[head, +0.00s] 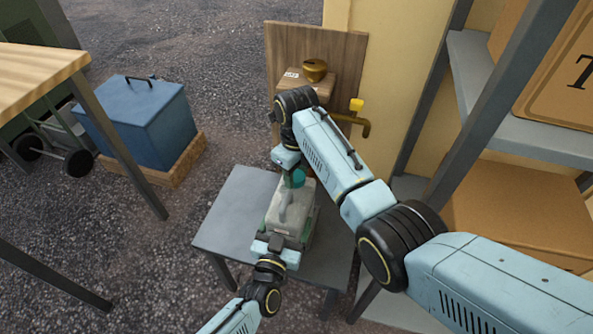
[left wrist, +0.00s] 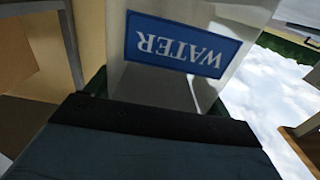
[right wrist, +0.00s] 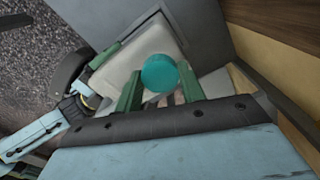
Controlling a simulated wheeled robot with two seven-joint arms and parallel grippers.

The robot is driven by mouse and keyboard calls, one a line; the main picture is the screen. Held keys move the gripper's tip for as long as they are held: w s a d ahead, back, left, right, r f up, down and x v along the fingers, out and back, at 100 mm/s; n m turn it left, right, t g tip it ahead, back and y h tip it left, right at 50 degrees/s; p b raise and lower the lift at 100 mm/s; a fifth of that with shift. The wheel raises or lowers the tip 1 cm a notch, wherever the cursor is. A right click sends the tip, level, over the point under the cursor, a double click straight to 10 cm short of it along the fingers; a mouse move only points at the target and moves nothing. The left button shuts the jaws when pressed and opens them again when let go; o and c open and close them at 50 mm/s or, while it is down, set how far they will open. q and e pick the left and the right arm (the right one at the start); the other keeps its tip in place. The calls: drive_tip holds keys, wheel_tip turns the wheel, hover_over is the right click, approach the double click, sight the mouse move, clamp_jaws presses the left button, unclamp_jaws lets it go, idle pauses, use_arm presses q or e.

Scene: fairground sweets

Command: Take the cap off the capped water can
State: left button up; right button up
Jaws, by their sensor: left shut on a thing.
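The water can (head: 279,208) is pale grey with a handle on top and stands on a small grey table (head: 228,221). Its teal cap (head: 298,179) is on the can, and it shows whole in the right wrist view (right wrist: 159,73). My left gripper (head: 280,240) is shut on the near side of the can. In the left wrist view the can's blue WATER label (left wrist: 183,45) fills the top, upside down. My right gripper (right wrist: 159,82) is open above the can, its green fingers on either side of the cap; contact cannot be told.
A grey metal shelf (head: 490,112) with boxes is at the right. The table's left part is clear.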

drive_tip(key=c, duration=0.4)
drive_tip(key=n, duration=0.5)
drive_tip(key=shift+n, duration=0.4)
drive_tip(key=n, duration=0.3)
drive_tip(key=shift+n, duration=0.3)
drive_tip(key=n, duration=0.3)
drive_tip(key=shift+n, duration=0.3)
drive_tip(key=n, duration=0.4)
drive_tip(key=shift+r, duration=0.1)
drive_tip(key=n, duration=0.3)
drive_tip(key=shift+n, duration=0.4)
drive_tip(key=n, duration=0.6)
drive_tip(key=o, duration=1.1)
